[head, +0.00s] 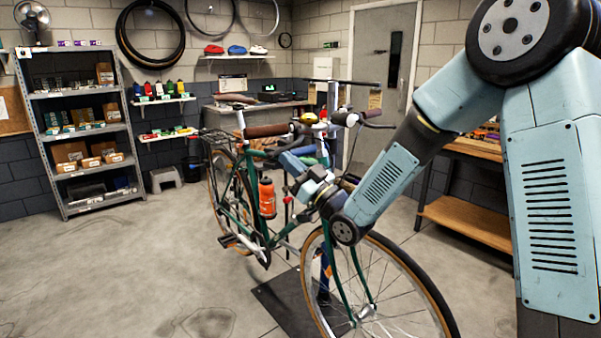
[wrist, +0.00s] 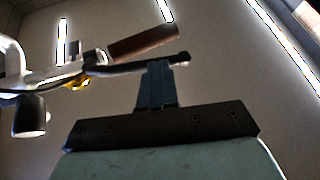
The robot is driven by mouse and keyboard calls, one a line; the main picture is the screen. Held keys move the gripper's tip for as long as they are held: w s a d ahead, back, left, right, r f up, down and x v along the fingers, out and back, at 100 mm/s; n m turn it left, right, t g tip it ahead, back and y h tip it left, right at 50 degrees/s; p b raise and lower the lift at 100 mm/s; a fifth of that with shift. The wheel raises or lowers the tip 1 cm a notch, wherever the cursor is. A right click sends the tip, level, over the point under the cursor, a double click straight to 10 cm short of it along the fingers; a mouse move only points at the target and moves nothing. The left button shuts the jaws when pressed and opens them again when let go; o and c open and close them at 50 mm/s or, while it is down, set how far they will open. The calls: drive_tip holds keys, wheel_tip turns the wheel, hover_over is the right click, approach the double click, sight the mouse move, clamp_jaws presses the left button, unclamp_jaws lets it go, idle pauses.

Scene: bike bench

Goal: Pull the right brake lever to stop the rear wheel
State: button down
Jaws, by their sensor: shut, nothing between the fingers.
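The green bike (head: 233,216) stands with its front wheel (head: 418,277) towards me and its rear wheel (head: 213,195) behind. In the wrist view the right brake lever (wrist: 120,68) is a black bar with a rounded end, below the brown handlebar grip (wrist: 145,42). The grip also shows in the head view (head: 266,130). My gripper (wrist: 160,66) is shut and empty. Its fingertips overlap the lever near its outer end in the wrist view. I cannot tell whether they touch it. In the head view my arm hides part of the handlebar and the lever is hard to make out.
A brass bell (wrist: 78,84) sits inboard of the lever. An orange bottle (head: 267,198) is on the frame. A metal shelf (head: 72,98) stands at the left and a wooden bench (head: 462,216) at the right. The floor at the front left is clear.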

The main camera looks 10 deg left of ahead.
sight(276, 154)
drive_tip(key=shift+w+a+r, duration=0.1)
drive_tip(key=shift+a, duration=0.1)
idle(0.3)
drive_tip(key=shift+a+r+m+t+h, duration=0.15)
drive_tip(key=shift+a+m+t+h, duration=0.25)
drive_tip(key=shift+m+t, duration=0.3)
drive_tip(key=shift+a+r+m+t+h, duration=0.2)
drive_tip(key=shift+a+m+t+h, duration=0.15)
drive_tip(key=shift+m+t+h, duration=0.35)
drive_tip(key=shift+a+r+m+t+h, duration=0.15)
drive_tip(key=shift+a+m+t+h, duration=0.3)
drive_tip(key=shift+t, duration=0.45)
drive_tip(key=shift+w+a+r+m+t, duration=0.25)
drive_tip(key=shift+a+r+t, duration=0.1)
drive_tip(key=shift+a, duration=0.2)
drive_tip(key=shift+d, duration=0.1)
drive_tip(key=s+v, duration=0.1)
drive_tip(key=v, duration=1.3)
drive_tip(key=shift+a, duration=0.35)
drive_tip(key=shift+w+h, duration=0.15)
drive_tip(key=shift+h, duration=0.1)
